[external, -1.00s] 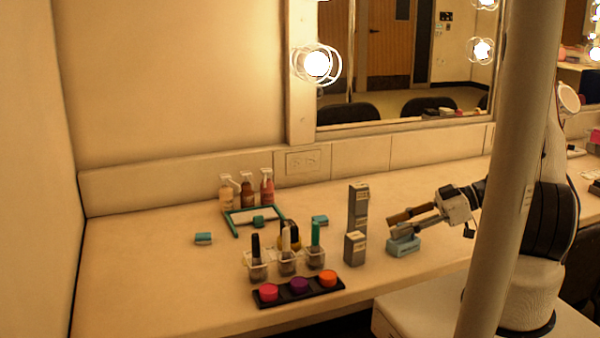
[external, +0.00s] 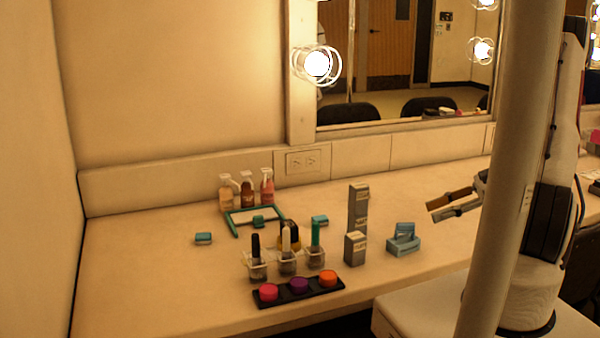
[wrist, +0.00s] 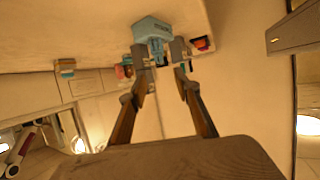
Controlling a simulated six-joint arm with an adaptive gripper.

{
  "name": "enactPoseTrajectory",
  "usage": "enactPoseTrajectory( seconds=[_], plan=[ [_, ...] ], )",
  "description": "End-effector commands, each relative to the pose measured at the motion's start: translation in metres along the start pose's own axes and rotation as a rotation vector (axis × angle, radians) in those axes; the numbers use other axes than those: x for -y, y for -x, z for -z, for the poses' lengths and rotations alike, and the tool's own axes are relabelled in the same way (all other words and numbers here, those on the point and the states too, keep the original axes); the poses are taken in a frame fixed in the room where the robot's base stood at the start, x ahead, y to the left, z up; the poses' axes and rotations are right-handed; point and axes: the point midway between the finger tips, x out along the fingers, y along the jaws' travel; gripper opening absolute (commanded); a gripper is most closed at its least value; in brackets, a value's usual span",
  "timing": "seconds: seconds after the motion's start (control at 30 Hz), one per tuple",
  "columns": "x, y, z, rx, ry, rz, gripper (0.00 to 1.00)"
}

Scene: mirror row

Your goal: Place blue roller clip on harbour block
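A blue clip-like piece (external: 404,230), which looks like the blue roller clip, rests on top of a light blue block (external: 403,247), apparently the harbour block, right of the grey boxes. The block also shows at the top of the wrist view (wrist: 151,28); the clip's outline is hard to make out there. My gripper (external: 433,211) is to the right of and above the block, apart from it, with its two brown fingers spread. In the wrist view my gripper (wrist: 160,82) is open, with nothing between the fingers.
Two grey boxes (external: 358,207) (external: 355,248) stand just left of the block. Clear cups (external: 287,264) with brushes and a black tray (external: 300,289) of coloured pots are farther left. Small teal pieces (external: 203,239) lie about. The counter's left front is clear.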

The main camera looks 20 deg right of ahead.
Motion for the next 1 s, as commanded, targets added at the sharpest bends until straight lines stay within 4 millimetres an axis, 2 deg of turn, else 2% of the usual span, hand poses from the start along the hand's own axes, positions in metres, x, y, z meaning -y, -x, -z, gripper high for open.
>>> enactPoseTrajectory(
  seconds=[0.27, 0.8, 1.0],
  plan=[
    [0.001, 0.015, 0.000, 0.000, -0.001, 0.001, 0.32],
    [0.000, 0.015, 0.000, 0.001, 0.000, 0.001, 0.32],
    [-0.011, 0.013, 0.002, 0.038, 0.017, -0.030, 0.32]
  ],
)
